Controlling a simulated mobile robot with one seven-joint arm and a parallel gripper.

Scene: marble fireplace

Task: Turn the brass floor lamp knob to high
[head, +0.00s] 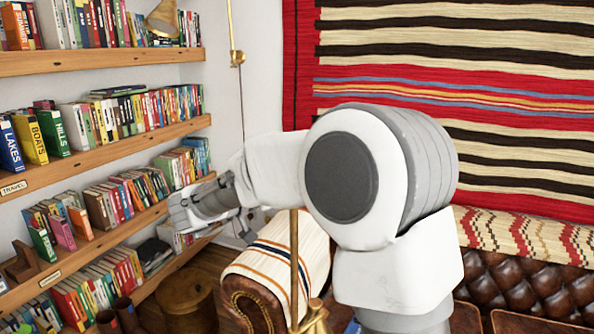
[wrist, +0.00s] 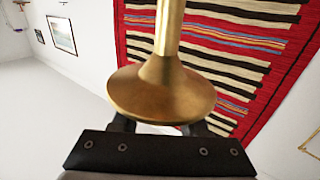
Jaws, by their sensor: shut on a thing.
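A brass lamp part (wrist: 162,90) with a round stem and a wide flared end fills the middle of the wrist view, in front of my fingers. My gripper (wrist: 160,127) is shut on the lamp's knob. The flared brass hides the fingertips and the knob, so its setting cannot be read. In the head view my arm reaches left toward the bookshelf, and the contact is not clear there. A thin upright brass pole (head: 294,265) stands in the foreground.
Bookshelves (head: 100,155) full of books line the left. A striped cloth (head: 285,255) drapes a brown leather sofa (head: 530,285). A striped red rug (head: 500,60) hangs on the wall. A brass wall fitting (head: 237,58) has a hanging cord.

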